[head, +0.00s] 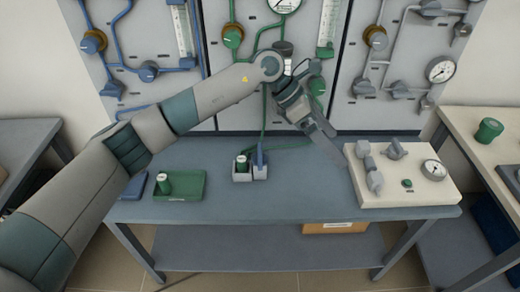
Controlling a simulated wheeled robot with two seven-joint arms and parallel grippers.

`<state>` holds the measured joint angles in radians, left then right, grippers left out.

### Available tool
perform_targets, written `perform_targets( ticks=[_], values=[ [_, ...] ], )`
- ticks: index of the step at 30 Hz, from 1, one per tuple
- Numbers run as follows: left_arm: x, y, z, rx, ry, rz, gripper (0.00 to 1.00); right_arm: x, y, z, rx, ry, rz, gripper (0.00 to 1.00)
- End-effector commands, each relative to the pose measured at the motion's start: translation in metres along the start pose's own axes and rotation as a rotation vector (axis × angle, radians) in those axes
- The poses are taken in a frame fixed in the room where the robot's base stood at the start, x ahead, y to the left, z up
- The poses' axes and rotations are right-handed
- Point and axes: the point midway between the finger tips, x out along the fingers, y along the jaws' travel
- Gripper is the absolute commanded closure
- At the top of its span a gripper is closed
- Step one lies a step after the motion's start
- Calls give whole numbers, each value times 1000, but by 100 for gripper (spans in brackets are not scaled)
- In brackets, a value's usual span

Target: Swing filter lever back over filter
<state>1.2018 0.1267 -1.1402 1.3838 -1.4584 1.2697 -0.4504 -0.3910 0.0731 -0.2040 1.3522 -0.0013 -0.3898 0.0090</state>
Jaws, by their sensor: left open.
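A white panel block (421,188) lies on the right end of the bench. On it are an upright grey fitting with a cylinder (374,180), which looks like the filter, and a grey lever-like handle (395,149) to its right. I cannot tell for sure which part is the filter lever. My left gripper (333,146) comes in from the left, above the bench and just left of the block. Its fingers point down and right and look apart from the fittings. It is open and nothing shows between the fingers. My right gripper is not in view.
The bench (300,185) is clear in the middle. A green tray (200,189) with a green-capped container and a grey holder (241,176) with small bottles stand at left. A dial gauge (434,169) and green button (407,183) sit on the block. Piped wall panels stand behind.

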Motion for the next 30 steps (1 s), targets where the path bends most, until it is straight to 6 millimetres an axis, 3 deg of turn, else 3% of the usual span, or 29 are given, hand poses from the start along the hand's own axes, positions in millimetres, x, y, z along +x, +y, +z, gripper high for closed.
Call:
perform_targets(
  ticks=[3, 6, 9, 12, 17, 30],
  values=[
    [-45, 35, -35, 45, 280, 103, 0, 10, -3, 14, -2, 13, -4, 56],
    [-89, 56, -59, 49, 479, 171, 0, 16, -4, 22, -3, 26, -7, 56],
    [-128, 68, -75, 37, 626, 222, 0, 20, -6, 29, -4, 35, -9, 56],
    [-155, 74, -83, 22, 716, 251, 0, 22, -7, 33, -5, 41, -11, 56],
    [-169, 75, -87, 13, 762, 265, 0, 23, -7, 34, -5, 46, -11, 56],
    [-164, 76, -90, 13, 758, 262, 0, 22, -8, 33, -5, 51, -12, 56]
  ],
)
